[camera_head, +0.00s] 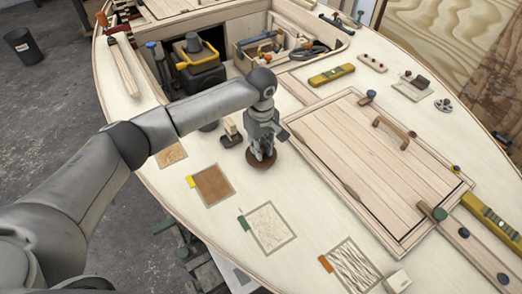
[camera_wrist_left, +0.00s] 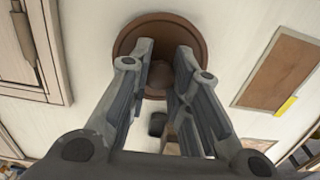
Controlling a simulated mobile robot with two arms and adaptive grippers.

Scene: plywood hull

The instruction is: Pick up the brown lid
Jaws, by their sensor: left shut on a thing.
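The brown lid (camera_head: 262,160) is a round disc with a raised middle, in the centre of the head view, at the pale deck surface. My left gripper (camera_head: 262,147) reaches down over it from above. In the left wrist view the lid (camera_wrist_left: 160,24) lies beyond the fingers, and its raised knob sits between the fingertips of the left gripper (camera_wrist_left: 163,68). The gripper is shut on the knob. I cannot tell whether the lid touches the deck. My right gripper is not in view.
A wooden hatch (camera_head: 385,170) with a handle is to the right. Sample panels, including a brown one (camera_head: 212,186), lie to the lower left. A small block with a dark base (camera_head: 230,135) stands close left of the gripper. A yellow level (camera_head: 331,75) lies farther back.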

